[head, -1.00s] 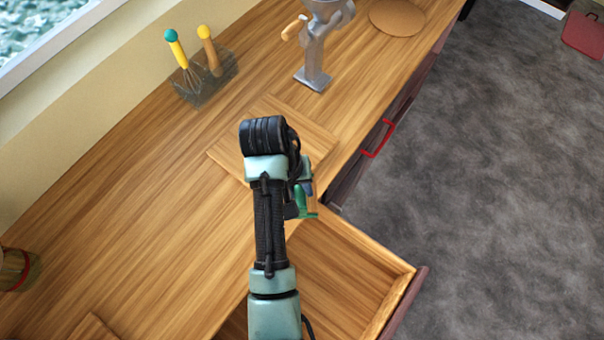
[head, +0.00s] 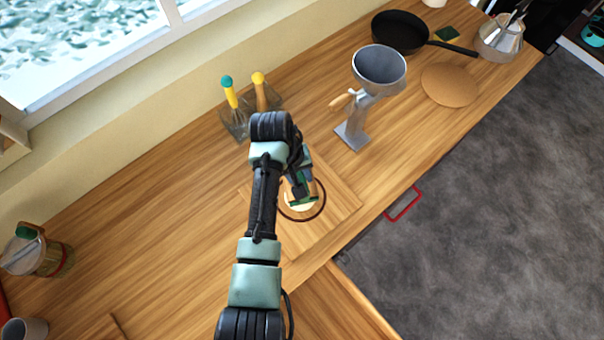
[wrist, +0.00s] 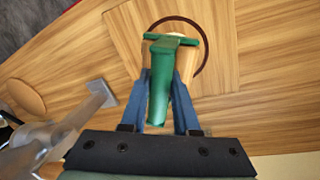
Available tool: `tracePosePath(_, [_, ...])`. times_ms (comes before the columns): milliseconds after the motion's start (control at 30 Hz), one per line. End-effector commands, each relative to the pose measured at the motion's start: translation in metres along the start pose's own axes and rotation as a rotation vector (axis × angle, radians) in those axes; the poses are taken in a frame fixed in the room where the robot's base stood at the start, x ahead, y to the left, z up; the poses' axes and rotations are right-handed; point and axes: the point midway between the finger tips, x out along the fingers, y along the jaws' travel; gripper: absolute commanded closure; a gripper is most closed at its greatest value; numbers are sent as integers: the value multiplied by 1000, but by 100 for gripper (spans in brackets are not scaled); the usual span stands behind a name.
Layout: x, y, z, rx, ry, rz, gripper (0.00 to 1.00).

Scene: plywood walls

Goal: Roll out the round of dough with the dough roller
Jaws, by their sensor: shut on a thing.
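My gripper (head: 301,183) is shut on the green handle of the dough roller (head: 304,201), which also shows in the wrist view (wrist: 172,95). The handle lies between the blue fingers (wrist: 163,85), with the green crosspiece and part of the wooden roller beyond them. The roller is over the pale round of dough (head: 298,208), inside a dark ring on the square wooden board (head: 336,207). My arm and the roller hide part of the dough. I cannot tell whether the roller touches it.
A grey metal grinder (head: 358,118) stands right of the board, and a utensil holder (head: 236,122) stands behind it. A round wooden board (head: 449,84) and a black pan (head: 400,31) are farther right. An open drawer (head: 335,305) is at the front. The counter left of my arm is largely clear.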

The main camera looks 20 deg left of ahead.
Motion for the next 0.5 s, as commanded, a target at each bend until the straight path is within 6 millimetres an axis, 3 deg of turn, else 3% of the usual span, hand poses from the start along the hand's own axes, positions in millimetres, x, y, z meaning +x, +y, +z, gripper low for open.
tracePosePath(500, [48,-10,0,0,2,1,100])
